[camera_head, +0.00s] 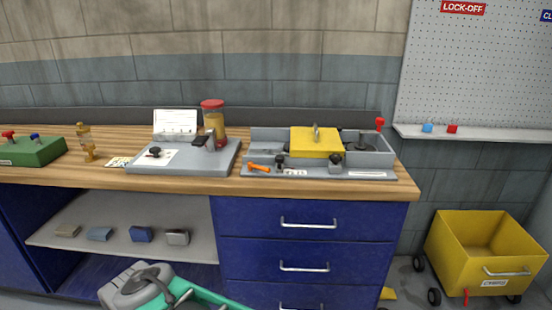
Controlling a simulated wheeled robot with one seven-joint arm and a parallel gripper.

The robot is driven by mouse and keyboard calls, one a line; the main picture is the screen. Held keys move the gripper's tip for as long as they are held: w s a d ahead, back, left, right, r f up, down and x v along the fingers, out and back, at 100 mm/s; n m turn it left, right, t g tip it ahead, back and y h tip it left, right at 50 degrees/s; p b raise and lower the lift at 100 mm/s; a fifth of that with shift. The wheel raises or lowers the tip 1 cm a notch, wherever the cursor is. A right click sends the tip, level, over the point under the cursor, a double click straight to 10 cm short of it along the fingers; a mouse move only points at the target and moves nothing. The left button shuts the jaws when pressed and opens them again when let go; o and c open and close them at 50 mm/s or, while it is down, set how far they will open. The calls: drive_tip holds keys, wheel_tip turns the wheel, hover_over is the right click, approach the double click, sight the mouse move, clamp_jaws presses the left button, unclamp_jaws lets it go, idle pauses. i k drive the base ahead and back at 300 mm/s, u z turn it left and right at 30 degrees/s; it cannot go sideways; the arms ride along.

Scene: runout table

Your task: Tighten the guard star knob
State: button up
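A yellow guard cover (316,142) with an upright handle lies on a grey machine fixture (380,175) on the right part of the bench. A dark knob (335,159) stands at the cover's front right corner. Another dark knob (279,159) stands at its front left. Which of them is the guard star knob, and how tight it is, is too small to tell. A grey and teal part of my own body shows at the bottom edge. My gripper's fingers cannot be made out in this view.
An orange tool (259,168) lies at the fixture's front left. A red knob (379,124) stands at its back right. A grey plate (180,167) with a red-topped jar (213,120) is to the left. A yellow cart (478,260) stands on the floor right of the blue drawers (305,240).

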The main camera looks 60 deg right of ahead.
sight(336, 159)
drive_tip(key=u, duration=0.8)
drive_tip(key=k, duration=0.7)
drive_tip(key=z, duration=1.05)
